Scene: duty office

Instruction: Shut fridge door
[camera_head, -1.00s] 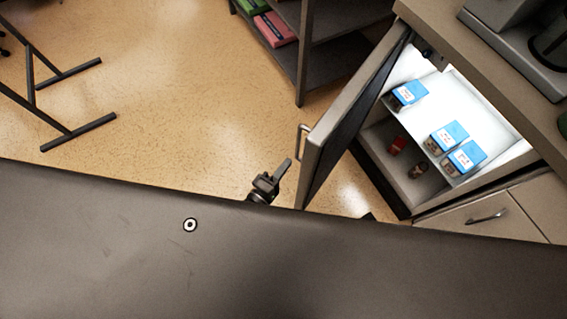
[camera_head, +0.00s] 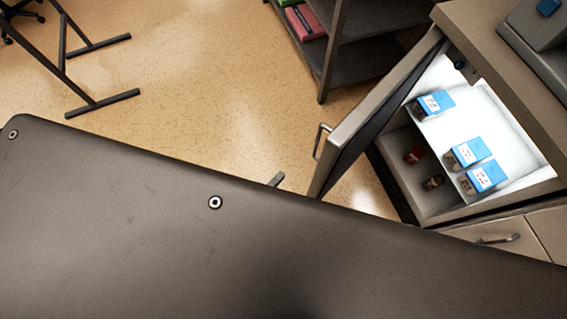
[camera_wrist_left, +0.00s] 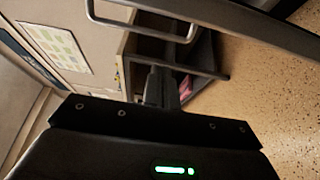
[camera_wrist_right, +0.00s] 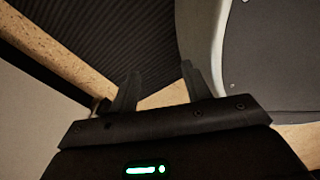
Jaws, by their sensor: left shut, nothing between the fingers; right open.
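The fridge door (camera_head: 366,117) stands open in the head view, swung out to the left of the lit fridge interior (camera_head: 478,112). Its handle (camera_head: 320,141) is on the door's outer face near the free edge. In the left wrist view the handle (camera_wrist_left: 141,31) shows above the fingers. My left gripper (camera_head: 277,179) shows only as a fingertip past my dark body's edge, left of the door and apart from the handle. In the left wrist view the left fingers (camera_wrist_left: 163,84) are together and empty. My right gripper (camera_wrist_right: 158,83) is open and empty in its wrist view.
Inside the fridge are several blue-topped packs (camera_head: 434,103) and a red item (camera_head: 414,154). A shelf rack (camera_head: 357,31) stands behind the door. A table's dark legs (camera_head: 91,105) are at left. Open floor (camera_head: 215,90) lies between.

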